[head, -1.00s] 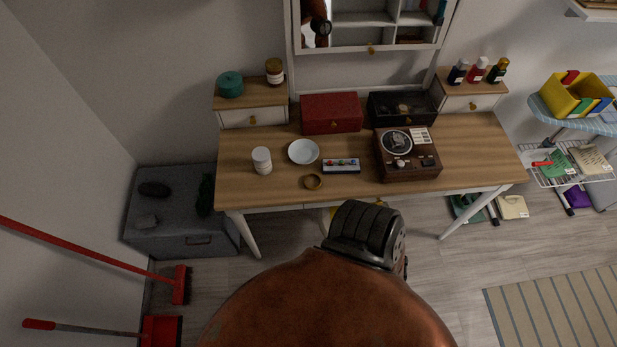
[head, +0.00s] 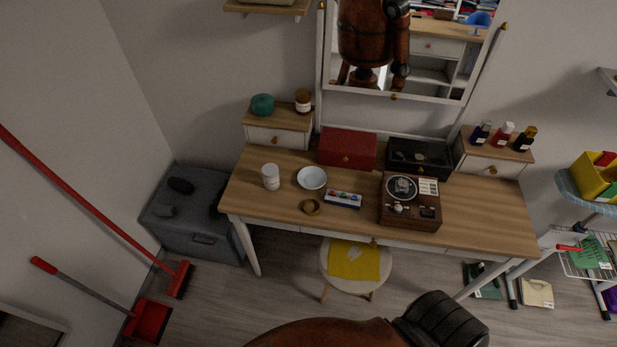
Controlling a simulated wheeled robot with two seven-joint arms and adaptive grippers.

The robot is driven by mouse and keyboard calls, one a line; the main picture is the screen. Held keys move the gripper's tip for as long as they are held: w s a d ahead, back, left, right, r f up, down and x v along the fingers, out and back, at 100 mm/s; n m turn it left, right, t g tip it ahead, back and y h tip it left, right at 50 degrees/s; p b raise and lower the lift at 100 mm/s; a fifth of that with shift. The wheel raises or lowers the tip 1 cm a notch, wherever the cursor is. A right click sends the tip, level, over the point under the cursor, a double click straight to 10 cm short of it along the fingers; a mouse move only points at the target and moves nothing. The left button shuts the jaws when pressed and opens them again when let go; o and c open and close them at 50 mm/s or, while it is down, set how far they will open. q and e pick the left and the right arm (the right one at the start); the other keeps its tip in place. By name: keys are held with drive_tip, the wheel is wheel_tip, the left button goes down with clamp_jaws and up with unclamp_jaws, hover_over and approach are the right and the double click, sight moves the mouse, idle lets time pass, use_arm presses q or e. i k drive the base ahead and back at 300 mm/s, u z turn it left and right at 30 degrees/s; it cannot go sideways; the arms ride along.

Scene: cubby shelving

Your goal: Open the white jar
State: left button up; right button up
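The white jar (head: 270,177) stands upright on the left part of the wooden desk (head: 470,215), left of a white bowl (head: 312,178). Its top looks closed, but the lid's edge is hard to make out at this size. Neither of my grippers is in view. Only a brown part of my own body shows at the bottom of the head view, well in front of the desk.
A gold ring (head: 310,207), a small box with coloured knobs (head: 343,199) and a record player (head: 410,202) lie near the jar. A stool with a yellow cloth (head: 354,262) stands at the desk's front. A grey chest (head: 196,222) and red broom (head: 180,279) are at left.

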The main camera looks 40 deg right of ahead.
sight(273, 184)
drive_tip(key=z, duration=0.9)
drive_tip(key=i, duration=0.4)
